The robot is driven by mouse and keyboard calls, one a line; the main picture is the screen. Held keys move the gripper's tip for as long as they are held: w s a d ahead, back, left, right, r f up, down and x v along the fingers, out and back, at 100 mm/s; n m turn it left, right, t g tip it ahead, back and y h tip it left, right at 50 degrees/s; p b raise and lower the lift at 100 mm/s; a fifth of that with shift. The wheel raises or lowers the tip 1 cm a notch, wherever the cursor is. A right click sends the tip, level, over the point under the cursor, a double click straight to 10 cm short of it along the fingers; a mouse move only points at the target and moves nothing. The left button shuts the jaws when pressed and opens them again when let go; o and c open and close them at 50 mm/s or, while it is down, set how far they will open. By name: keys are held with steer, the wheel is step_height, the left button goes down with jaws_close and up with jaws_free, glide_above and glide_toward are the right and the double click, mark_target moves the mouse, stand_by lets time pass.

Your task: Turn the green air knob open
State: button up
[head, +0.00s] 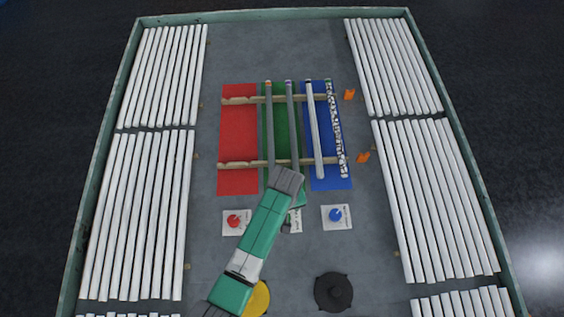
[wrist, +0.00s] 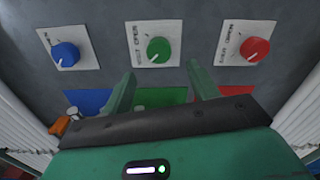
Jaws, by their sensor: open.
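The green air knob (wrist: 159,50) sits on a white labelled plate (wrist: 135,57) in the wrist view, between the blue knob and the red knob. A white pointer line shows on its face. My gripper (wrist: 160,82) is open, with its two green fingers apart and nothing between them. The knob appears just beyond the fingertips, roughly centred between them and not visibly touched. In the head view my arm and gripper (head: 290,205) cover the green knob, and only part of its plate (head: 296,222) shows.
A red knob (head: 234,221) and a blue knob (head: 335,215) flank the green one. Tubes lie on wooden racks (head: 240,164) over red, green and blue mats. A black round knob (head: 333,292) and a yellow disc (head: 259,299) are near the front. White tubes line both sides.

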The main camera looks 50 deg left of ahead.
step_height(320, 180, down, 8)
steer(key=shift+d+r+b, duration=0.1)
steer(key=shift+r+b, duration=0.1)
steer(key=shift+b, duration=0.75)
steer(key=c, duration=1)
